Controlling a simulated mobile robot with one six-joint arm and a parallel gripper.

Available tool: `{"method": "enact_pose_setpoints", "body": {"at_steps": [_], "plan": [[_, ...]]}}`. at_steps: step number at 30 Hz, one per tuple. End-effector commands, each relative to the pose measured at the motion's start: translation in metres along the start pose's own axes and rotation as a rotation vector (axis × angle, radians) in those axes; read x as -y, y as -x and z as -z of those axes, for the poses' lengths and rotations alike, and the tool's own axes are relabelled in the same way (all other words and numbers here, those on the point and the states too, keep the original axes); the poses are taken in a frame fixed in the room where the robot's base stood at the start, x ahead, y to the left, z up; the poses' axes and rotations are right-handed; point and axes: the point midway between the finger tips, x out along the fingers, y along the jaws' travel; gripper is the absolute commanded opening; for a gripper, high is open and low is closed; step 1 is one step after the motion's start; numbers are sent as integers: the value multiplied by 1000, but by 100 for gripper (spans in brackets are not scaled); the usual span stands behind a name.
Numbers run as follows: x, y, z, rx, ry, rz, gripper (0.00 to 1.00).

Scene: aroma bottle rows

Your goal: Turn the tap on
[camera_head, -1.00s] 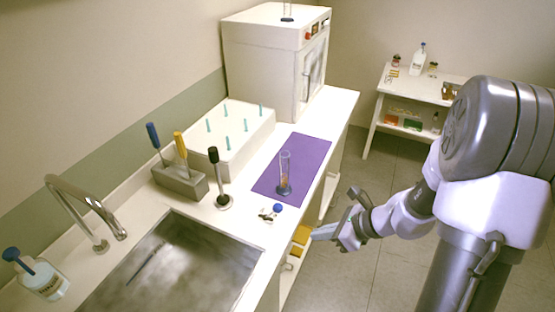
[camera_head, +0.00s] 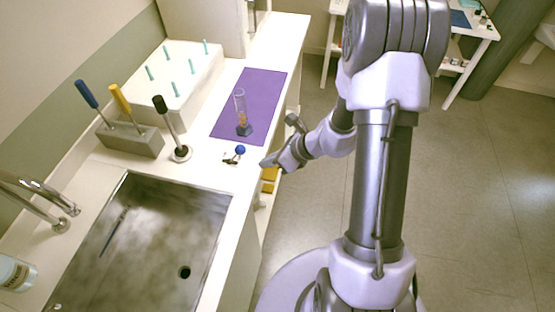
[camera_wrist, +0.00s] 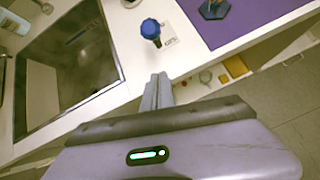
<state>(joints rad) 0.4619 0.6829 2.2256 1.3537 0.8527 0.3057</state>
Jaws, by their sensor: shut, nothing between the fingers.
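The chrome tap (camera_head: 40,203) stands at the left edge of the head view, its spout over the sink (camera_head: 200,215). No water shows from it. A blue ball knob (camera_head: 240,150) sits on the counter near its front edge, beside a small printed label. In the wrist view the blue knob (camera_wrist: 151,30) stands just beyond my fingertips, with a gap between. My gripper (camera_head: 266,164) is shut and empty, at the counter's front edge to the right of the knob. Its closed fingers (camera_wrist: 160,80) point at the knob in the wrist view.
A purple mat (camera_head: 262,92) with a glass cylinder (camera_head: 241,112) lies behind the knob. A rack (camera_head: 133,139) with blue and yellow handled tools and a black-handled tool (camera_head: 170,130) stand behind the sink. Floor (camera_head: 450,200) is open to the right.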

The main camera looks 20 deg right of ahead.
Motion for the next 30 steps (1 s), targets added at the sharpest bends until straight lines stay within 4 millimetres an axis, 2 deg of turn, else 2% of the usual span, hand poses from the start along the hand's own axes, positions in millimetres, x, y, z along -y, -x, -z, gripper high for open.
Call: {"method": "enact_pose_setpoints", "body": {"at_steps": [1, 3, 6, 12, 23, 30], "plan": [[0, -14, 3, -1, 1, -3, 0], [0, -24, -2, -1, 3, -1, 0], [0, -25, -22, 1, 3, 0, 0], [0, -28, -38, -1, 1, 0, 0], [0, -28, -39, -1, 1, 0, 0], [6, -18, -42, -43, 3, 11, 0]]}}
